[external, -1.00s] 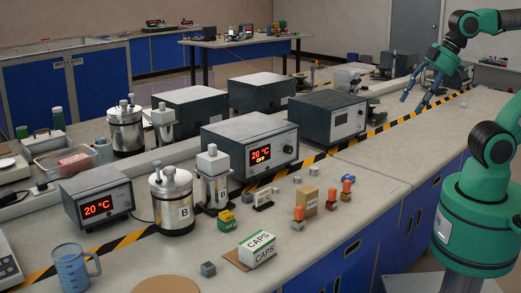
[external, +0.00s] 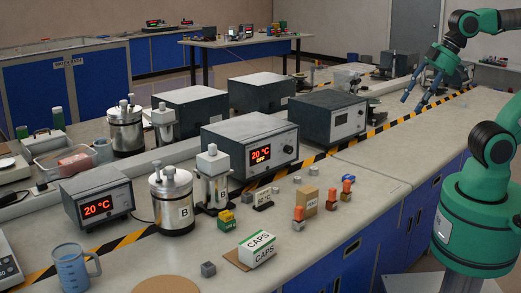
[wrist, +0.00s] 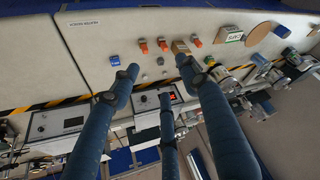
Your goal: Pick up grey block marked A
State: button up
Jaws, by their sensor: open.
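Several small grey blocks lie on the near bench in the external view: one (external: 208,269) by the front edge, and two (external: 297,179) (external: 314,171) behind the brown box. No letter A can be read on any of them, so I cannot tell which is marked A. In the wrist view, small grey pieces (wrist: 160,61) (wrist: 145,76) show between my fingers, well below. My gripper (external: 412,103) is open and empty, high above the far right of the bench, apart from all blocks. Its blue fingers also show spread in the wrist view (wrist: 160,80).
Orange-topped pieces (external: 299,213), a brown box (external: 307,201) and a CAPS box (external: 257,249) stand near the front. A heater box (external: 250,145), metal canisters (external: 171,200) and a blue jug (external: 71,270) stand further left. The bench's right part (external: 430,145) is clear.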

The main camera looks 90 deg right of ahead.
jog(key=w+d+n+g+p, duration=0.25)
jog(key=w+n+p, duration=0.25)
jog(key=w, duration=2.5)
jog(key=w+d+f+n+g+p, duration=0.1)
jog(key=w+d+f, duration=0.2)
jog(key=w+f, duration=0.7)
jog(key=w+d+f+n+y+p, duration=0.1)
jog(key=w+d+f+n+p, duration=0.1)
jog(key=w+f, duration=0.8)
jog(key=shift+w+d+f+g, duration=0.4)
jog(key=shift+d+f, duration=0.1)
jog(key=shift+f, duration=0.25)
jog(key=shift+f, duration=0.15)
jog(key=b, duration=0.1)
send_over(248, 194)
jog(key=shift+s+d+f, duration=0.15)
jog(key=shift+f, duration=1.9)
jog(key=shift+s+d+f, duration=0.15)
jog(key=shift+f, duration=1.9)
jog(key=shift+f, duration=0.1)
